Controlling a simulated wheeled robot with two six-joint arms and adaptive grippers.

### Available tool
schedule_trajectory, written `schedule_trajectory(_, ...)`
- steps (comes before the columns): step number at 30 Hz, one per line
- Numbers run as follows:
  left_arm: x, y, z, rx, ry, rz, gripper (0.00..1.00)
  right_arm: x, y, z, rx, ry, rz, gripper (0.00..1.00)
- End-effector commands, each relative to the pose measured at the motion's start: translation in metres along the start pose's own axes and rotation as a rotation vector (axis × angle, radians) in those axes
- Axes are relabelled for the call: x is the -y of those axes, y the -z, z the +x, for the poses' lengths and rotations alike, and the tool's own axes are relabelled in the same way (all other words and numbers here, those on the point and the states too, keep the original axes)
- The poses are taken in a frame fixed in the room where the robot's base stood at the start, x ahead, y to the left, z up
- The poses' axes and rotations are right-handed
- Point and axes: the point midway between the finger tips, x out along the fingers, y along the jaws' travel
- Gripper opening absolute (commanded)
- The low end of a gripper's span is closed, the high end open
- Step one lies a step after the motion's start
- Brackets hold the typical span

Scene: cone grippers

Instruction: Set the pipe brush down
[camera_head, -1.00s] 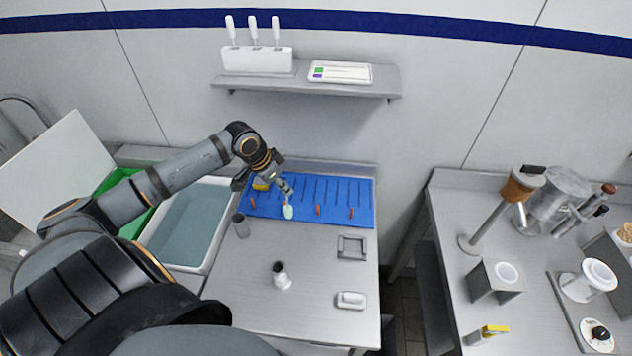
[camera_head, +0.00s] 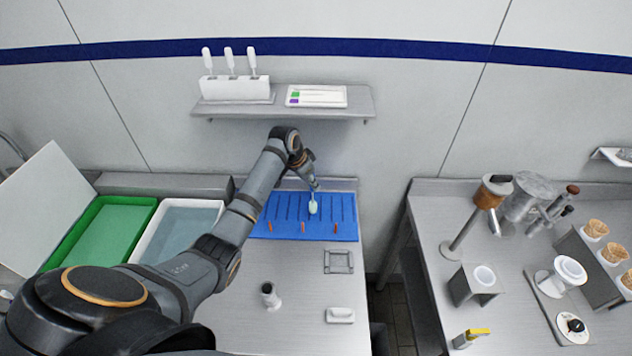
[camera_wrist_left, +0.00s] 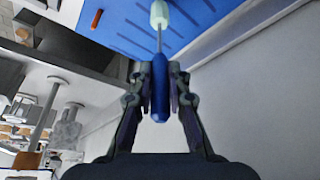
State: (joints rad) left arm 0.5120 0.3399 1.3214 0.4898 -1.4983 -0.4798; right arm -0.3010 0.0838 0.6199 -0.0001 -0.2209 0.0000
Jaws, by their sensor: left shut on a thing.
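The pipe brush has a blue handle (camera_wrist_left: 160,93) and a pale green head (camera_wrist_left: 160,14), with a thin shaft between them. My left gripper (camera_head: 312,186) is shut on the handle, with a finger on each side of it in the left wrist view (camera_wrist_left: 160,85). In the head view the brush head (camera_head: 313,207) hangs below the gripper over the blue slotted mat (camera_head: 340,228). I cannot tell whether the head touches the mat. The mat also shows in the left wrist view (camera_wrist_left: 118,28). My right gripper is not in view.
Orange pegs (camera_head: 303,228) stand along the mat's front. A grey square frame (camera_head: 339,262), a white block (camera_head: 340,315) and a small dark-topped bottle (camera_head: 270,297) stand on the counter. A shelf (camera_head: 285,103) overhangs behind. A water basin (camera_head: 180,220) lies left, partly hidden by my arm.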

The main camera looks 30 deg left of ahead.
Motion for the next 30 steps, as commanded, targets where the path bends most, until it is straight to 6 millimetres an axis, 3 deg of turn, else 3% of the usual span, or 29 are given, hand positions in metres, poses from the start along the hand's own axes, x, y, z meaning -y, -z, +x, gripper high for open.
schedule_trajectory(3, -0.002, 0.02, 0.005, 0.001, -0.004, 0.001, 0.0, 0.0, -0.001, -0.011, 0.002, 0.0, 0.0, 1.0)
schedule_trajectory(7, -0.001, 0.011, 0.018, 0.002, -0.001, 0.001, 0.0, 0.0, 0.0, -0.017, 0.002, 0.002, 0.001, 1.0)
schedule_trajectory(17, -0.001, 0.009, 0.023, 0.0, 0.0, 0.001, 0.0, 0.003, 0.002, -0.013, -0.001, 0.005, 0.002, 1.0)
schedule_trajectory(18, -0.001, 0.009, 0.023, 0.0, 0.0, 0.001, 0.2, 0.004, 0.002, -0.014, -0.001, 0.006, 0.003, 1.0)
schedule_trajectory(22, -0.001, 0.01, 0.022, 0.0, 0.0, 0.001, 0.38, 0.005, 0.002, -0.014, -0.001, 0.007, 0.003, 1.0)
schedule_trajectory(30, -0.001, 0.01, 0.022, 0.0, 0.0, 0.001, 0.39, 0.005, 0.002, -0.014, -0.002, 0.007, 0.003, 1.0)
